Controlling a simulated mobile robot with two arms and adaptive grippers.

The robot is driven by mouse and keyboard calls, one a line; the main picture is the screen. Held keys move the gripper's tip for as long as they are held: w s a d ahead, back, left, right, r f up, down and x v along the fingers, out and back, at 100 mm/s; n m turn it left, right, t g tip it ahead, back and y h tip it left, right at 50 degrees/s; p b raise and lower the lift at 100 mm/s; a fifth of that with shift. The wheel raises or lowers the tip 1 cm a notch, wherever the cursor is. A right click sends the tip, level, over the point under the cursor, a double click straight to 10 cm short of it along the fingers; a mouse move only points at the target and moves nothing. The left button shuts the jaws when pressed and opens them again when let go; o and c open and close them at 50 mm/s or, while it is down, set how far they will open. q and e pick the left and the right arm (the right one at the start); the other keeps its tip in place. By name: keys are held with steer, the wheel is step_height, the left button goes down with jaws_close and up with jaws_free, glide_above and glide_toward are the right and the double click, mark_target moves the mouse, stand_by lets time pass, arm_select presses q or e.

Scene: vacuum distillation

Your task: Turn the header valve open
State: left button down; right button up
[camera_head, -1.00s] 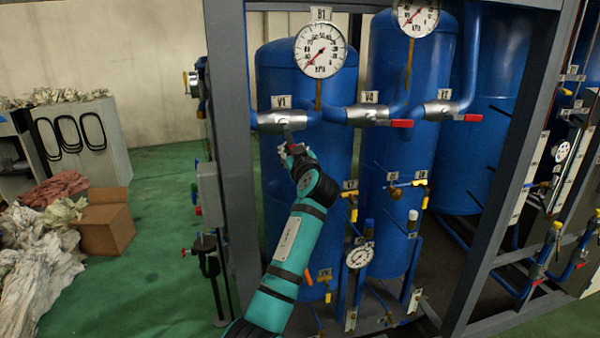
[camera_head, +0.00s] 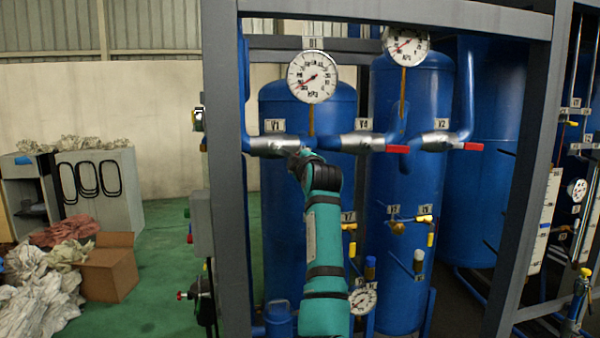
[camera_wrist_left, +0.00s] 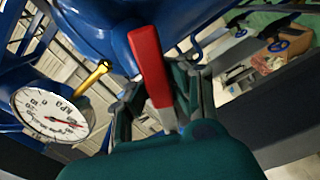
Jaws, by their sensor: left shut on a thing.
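The valve labelled V1 (camera_head: 270,146) is a silver body on the blue header pipe at the upper left of the rack. My left gripper (camera_head: 298,158) is at its right end, and my arm hides the handle there in the head view. In the left wrist view the red lever handle (camera_wrist_left: 149,62) runs down between the fingers of my left gripper (camera_wrist_left: 160,98), which is shut on it. The handle's lower end is partly hidden by the gripper. My right gripper is in neither view.
Valves V4 (camera_head: 362,143) and V2 (camera_head: 440,141) sit further right, their red handles along the pipe. A round gauge (camera_head: 312,77) stands above; it also shows in the wrist view (camera_wrist_left: 52,115). A grey frame post (camera_head: 225,180) is left of the arm. A cardboard box (camera_head: 108,267) lies on the floor.

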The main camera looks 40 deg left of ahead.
arm_select(q)
steer(key=shift+w+d+r+n, duration=0.15)
steer(key=shift+w+d+n, duration=0.05)
steer(key=shift+n, duration=0.6)
steer(key=shift+w+d+r+n, duration=0.15)
steer(key=shift+n, duration=0.65)
steer(key=c, duration=1.8)
jaws_free()
steer(key=shift+s+r, duration=0.1)
steer(key=shift+r, duration=0.05)
steer(key=o, duration=0.6)
steer(key=shift+s+d+r, duration=0.4)
steer(key=shift+s+r, duration=0.05)
steer(key=shift+r, duration=0.15)
steer(key=shift+o, duration=0.2)
steer(key=shift+w+a, duration=0.1)
steer(key=v, duration=1.2)
